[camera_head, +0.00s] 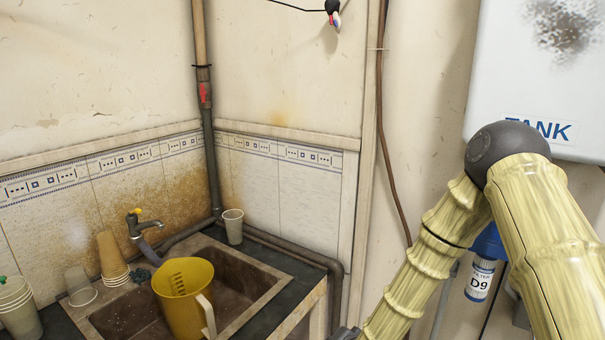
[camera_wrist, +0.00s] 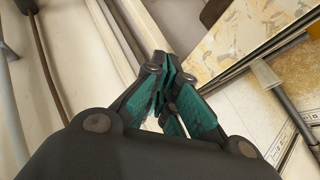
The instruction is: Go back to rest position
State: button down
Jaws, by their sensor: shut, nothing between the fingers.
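My gripper (camera_wrist: 168,85) shows in the wrist view with its teal-padded fingers drawn together and nothing held between them. Wall and tiled surfaces lie beyond the fingers.
A sink (camera_head: 255,284) holds a yellow jug (camera_head: 182,305) under a tap (camera_head: 142,226). Cups stand around it, including one (camera_head: 233,226) at the back corner. A white tank (camera_head: 500,70) and a filter (camera_head: 480,281) are at the right, close to my arm. Pipes run along the walls.

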jog(key=s+d+f+n+g, duration=0.2)
jog(key=s+d+f+g, duration=0.1)
jog(key=s+f, duration=0.8)
jog(key=s+d+f+n+g, duration=0.2)
jog(key=s+d, duration=0.1)
jog(key=s, duration=0.7)
jog(key=s+d+f+n+g+h, duration=0.1)
jog(key=s+d, duration=0.3)
jog(key=s, duration=0.7)
jog(key=s+d+f+n+g+h, duration=0.1)
jog(key=s+d+f+n+g, duration=0.1)
jog(key=s, duration=0.8)
jog(key=shift+s+d+f+n+g, duration=0.4)
jog(key=shift+d+f+g, duration=0.3)
jog(key=shift+g, duration=0.2)
